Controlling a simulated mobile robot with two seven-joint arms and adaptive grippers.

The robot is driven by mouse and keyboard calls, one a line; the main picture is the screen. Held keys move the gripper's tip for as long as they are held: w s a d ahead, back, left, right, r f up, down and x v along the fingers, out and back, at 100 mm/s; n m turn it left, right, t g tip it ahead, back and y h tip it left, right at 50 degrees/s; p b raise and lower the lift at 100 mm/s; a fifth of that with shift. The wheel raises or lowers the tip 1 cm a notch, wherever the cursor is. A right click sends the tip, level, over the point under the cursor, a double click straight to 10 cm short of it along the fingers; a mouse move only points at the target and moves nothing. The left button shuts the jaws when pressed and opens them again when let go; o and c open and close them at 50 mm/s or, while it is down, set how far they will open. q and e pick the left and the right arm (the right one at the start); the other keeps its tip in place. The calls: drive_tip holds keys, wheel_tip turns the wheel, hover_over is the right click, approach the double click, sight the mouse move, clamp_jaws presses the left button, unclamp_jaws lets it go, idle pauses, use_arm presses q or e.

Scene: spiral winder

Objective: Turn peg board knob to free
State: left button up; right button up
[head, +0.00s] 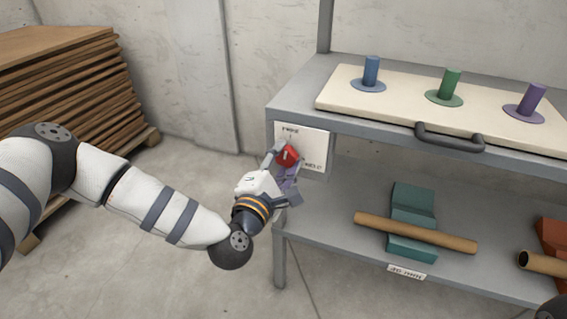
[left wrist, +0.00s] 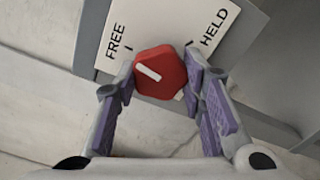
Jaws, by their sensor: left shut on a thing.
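The red knob (head: 288,156) sits on a white label plate (head: 315,150) at the left end of the shelf unit. My left gripper (head: 283,167) is shut on the knob, with a finger on either side of it. In the left wrist view the knob (left wrist: 160,74) shows a white mark slanting to the upper left, toward the side with the word FREE; HELD is printed on the right. The peg board (head: 345,97) is a cream panel on the upper shelf with blue, green and purple pegs and a dark handle. My right gripper is not seen.
The grey shelf unit (head: 292,98) has a lower shelf with a cardboard tube (head: 375,226) on a teal cradle (head: 412,200). Another tube (head: 540,263) lies by an orange cradle at right. Stacked wooden boards (head: 70,75) stand at left. The floor between is clear.

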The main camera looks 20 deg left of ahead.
use_arm(q)
drive_tip(key=shift+n+b, duration=0.45)
drive_tip(key=shift+n, duration=0.45)
drive_tip(key=o, duration=1.1)
drive_tip(key=shift+o, duration=0.2)
drive_tip(key=s, duration=1.2)
drive_tip(key=shift+a, duration=0.15)
